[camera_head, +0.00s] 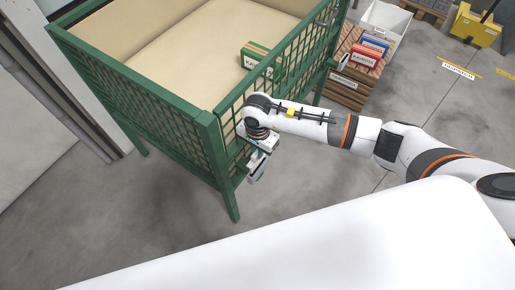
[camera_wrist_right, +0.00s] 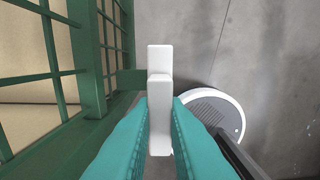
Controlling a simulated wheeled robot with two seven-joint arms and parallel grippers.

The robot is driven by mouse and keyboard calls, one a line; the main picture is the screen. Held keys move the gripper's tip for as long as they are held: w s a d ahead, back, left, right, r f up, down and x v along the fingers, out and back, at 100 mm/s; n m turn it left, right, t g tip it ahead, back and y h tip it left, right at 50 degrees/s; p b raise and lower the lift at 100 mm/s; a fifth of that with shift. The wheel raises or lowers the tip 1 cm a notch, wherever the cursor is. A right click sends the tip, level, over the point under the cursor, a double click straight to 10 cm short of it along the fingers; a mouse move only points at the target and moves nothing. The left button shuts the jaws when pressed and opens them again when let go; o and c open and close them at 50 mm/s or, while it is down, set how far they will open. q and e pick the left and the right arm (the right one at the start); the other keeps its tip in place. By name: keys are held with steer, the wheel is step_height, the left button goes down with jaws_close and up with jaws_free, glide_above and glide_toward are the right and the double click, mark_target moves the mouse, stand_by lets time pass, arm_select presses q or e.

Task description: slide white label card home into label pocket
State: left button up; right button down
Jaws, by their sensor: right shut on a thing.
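My right gripper (camera_head: 257,170) is beside the outer mesh side of the green cage (camera_head: 212,135), near its front corner post. In the wrist view, its teal fingers (camera_wrist_right: 160,112) are shut on a white piece (camera_wrist_right: 159,88), seen edge-on, which I take to be the white label card. It stands out past the fingertips, close to a short green bracket (camera_wrist_right: 131,79) on the cage side. I cannot tell whether it touches the bracket. No label pocket shows clearly; the arm and gripper cover part of that cage side. My left gripper is not in view.
A green box (camera_head: 256,57) is inside the cage, against the mesh. A wooden crate (camera_head: 345,94) with red and blue boxes stands behind, beside a white bin (camera_head: 385,22). A round grey-and-white object (camera_wrist_right: 215,112) shows below the gripper.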

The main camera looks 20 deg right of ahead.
mark_target(258, 160)
steer(key=shift+f+b, duration=0.25)
steer(key=shift+b, duration=0.55)
stand_by(1.7)
steer(key=shift+f, duration=0.2)
steer(key=shift+f+b, duration=0.3)
steer(key=shift+b, duration=0.2)
steer(key=shift+f+b, duration=2.55)
steer(key=shift+b, duration=0.1)
steer(key=c, duration=1.4)
jaws_free()
steer(key=shift+o, duration=0.2)
step_height(258, 160, up, 12)
steer(key=shift+b, duration=0.8)
